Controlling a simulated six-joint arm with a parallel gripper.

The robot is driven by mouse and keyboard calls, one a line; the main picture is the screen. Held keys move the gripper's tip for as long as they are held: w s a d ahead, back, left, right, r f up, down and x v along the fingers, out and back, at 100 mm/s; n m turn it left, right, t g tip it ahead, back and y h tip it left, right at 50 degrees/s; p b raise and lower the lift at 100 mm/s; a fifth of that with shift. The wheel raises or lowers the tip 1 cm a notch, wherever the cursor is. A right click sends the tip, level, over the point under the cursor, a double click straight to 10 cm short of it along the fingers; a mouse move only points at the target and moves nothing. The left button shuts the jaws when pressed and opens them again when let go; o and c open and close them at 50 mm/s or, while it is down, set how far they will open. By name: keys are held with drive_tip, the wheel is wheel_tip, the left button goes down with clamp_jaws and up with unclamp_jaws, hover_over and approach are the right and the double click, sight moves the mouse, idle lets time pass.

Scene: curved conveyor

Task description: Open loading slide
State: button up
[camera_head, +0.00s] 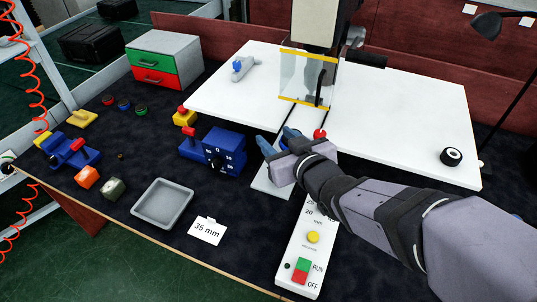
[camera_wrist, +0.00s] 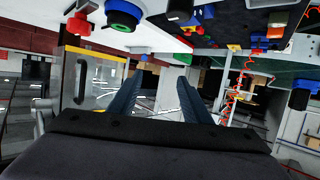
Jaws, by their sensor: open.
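My gripper (camera_head: 276,141) is open and empty, its blue fingers pointing away from the arm toward the machine's front. In the wrist view the two fingers (camera_wrist: 158,98) stand apart with nothing between them. A pale flat plate (camera_head: 268,186), which may be the loading slide, juts from under the white table and lies below my gripper, partly hidden by it. A red knob (camera_head: 320,134) sits just right of the fingers; a red knob also shows in the wrist view (camera_wrist: 78,25). A clear guard with yellow edges (camera_head: 305,80) stands behind; the wrist view shows it too (camera_wrist: 92,84).
The white table (camera_head: 400,120) carries a black roll (camera_head: 451,157). A blue control box (camera_head: 222,152) stands left of my gripper. A control panel with a yellow button (camera_head: 313,237) lies below my arm. A grey tray (camera_head: 162,204) and a "35 mm" card (camera_head: 207,230) are front left.

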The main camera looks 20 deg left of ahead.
sight(263, 173)
drive_tip(key=f+n+y, duration=0.1)
drive_tip(key=w+f+n+g+y+b, duration=0.1)
drive_tip(key=f, duration=0.1)
drive_tip(key=w+f+n+y+b, duration=0.1)
drive_tip(key=n, duration=0.1)
drive_tip(key=shift+w+f+y, duration=0.15)
drive_tip(key=shift+f+y, duration=0.25)
drive_tip(key=s+f+g+y, duration=0.1)
drive_tip(key=s+d+n+g+y+b, duration=0.1)
drive_tip(key=s+f+n+g+y, duration=0.1)
drive_tip(key=shift+d+f+g+b, duration=0.25)
drive_tip(key=shift+f+g+b, duration=0.05)
drive_tip(key=shift+f, duration=0.05)
drive_tip(key=f, duration=0.1)
drive_tip(key=d+f+b, duration=0.1)
drive_tip(key=s+f, duration=0.1)
drive_tip(key=shift+d+g+y, duration=0.3)
drive_tip(key=shift+s+d+f+m, duration=0.1)
drive_tip(key=shift+d+f+m, duration=0.1)
drive_tip(key=shift+m, duration=0.1)
drive_tip(key=shift+a+r, duration=0.1)
drive_tip(key=shift+a, duration=0.45)
drive_tip(key=shift+p+x, duration=0.8)
drive_tip(key=shift+x, duration=2.4)
drive_tip(key=shift+d, duration=0.1)
drive_tip(key=shift+c, duration=0.5)
